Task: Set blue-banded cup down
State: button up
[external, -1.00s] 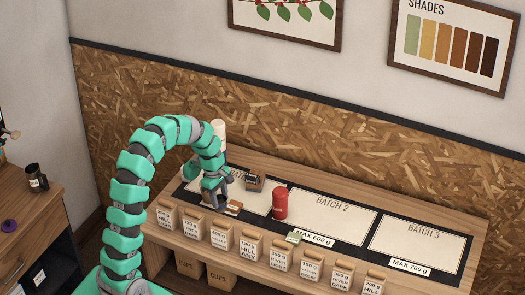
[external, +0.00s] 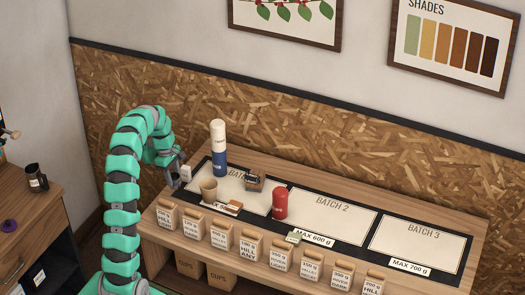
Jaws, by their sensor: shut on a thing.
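My gripper (external: 180,175) is at the left end of the bench, raised at the left edge of the BATCH 1 area. It is shut on a small pale thing (external: 186,174), partly covered by the fingers. No blue band can be made out on it, so I cannot tell for certain that it is the blue-banded cup. A tan cup (external: 208,190) stands upright to its right, apart from the gripper, with no clear blue band. A tall white-and-blue cylinder (external: 219,155) stands behind, on the left batch area.
A red canister (external: 280,203) stands between the left and middle batch areas. Several labelled bags (external: 221,233) line the bench's front. BATCH 2 (external: 333,217) and BATCH 3 (external: 420,246) are mostly clear.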

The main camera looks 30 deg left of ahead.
notch_tip(320, 180, down, 9)
jog(key=shift+r, duration=0.1)
dwell(0.3)
jog(key=o, duration=0.9)
jog(key=shift+o, duration=0.2)
jog(key=r, duration=0.4)
jog(key=a+r, duration=0.1)
jog(key=r, duration=0.6)
jog(key=shift+a+r, duration=0.35)
jog(key=shift+r, duration=0.05)
